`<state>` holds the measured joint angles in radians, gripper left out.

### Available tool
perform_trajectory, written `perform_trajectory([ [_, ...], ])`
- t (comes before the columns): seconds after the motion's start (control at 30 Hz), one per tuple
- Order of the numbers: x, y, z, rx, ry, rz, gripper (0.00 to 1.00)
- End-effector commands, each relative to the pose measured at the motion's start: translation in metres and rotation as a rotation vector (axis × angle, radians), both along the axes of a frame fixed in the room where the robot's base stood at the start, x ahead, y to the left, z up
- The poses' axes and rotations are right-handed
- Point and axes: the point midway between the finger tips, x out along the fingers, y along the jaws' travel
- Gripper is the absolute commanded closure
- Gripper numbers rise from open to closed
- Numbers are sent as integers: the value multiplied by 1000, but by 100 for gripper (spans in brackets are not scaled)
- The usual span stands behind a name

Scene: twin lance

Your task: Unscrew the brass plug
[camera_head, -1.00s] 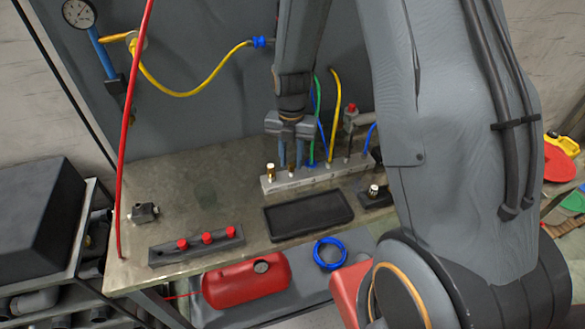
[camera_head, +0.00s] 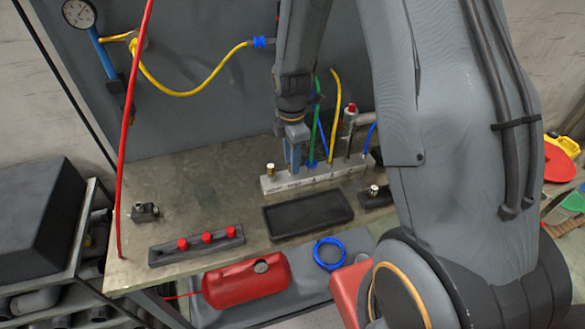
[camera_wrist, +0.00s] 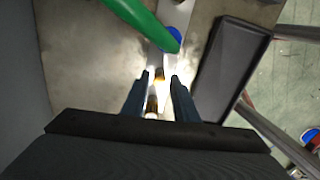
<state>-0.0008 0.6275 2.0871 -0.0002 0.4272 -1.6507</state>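The grey manifold block (camera_head: 335,174) lies on the bench with fittings and hoses along its top. A gold-coloured brass plug (camera_head: 270,169) stands upright at its left end. My gripper (camera_head: 293,166) points down just right of that plug, over the spot of a second, darker brass fitting that it hides in the head view. In the wrist view my gripper (camera_wrist: 159,77) is open, and a small brown-gold fitting (camera_wrist: 159,73) shows between its fingertips with gaps beside it. Another brass piece (camera_wrist: 152,103) shows nearer the palm. Whether the fingers are low enough to straddle the fitting is unclear.
A green hose (camera_head: 318,123) and a yellow hose (camera_head: 335,110) rise close to the right of my gripper. An empty black tray (camera_head: 308,233) lies in front of the block. A rack with red caps (camera_head: 196,254) is at front left.

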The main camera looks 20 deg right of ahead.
Motion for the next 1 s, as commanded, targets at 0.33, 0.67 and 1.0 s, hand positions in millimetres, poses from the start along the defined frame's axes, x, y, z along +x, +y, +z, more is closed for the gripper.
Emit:
perform_trajectory([
  [0.33, -1, -1, 0, 0, 0, -447, 73],
  [0.67, -1, -1, 0, 0, 0, -754, 73],
  [1.0, -1, -1, 0, 0, 0, -759, 95],
])
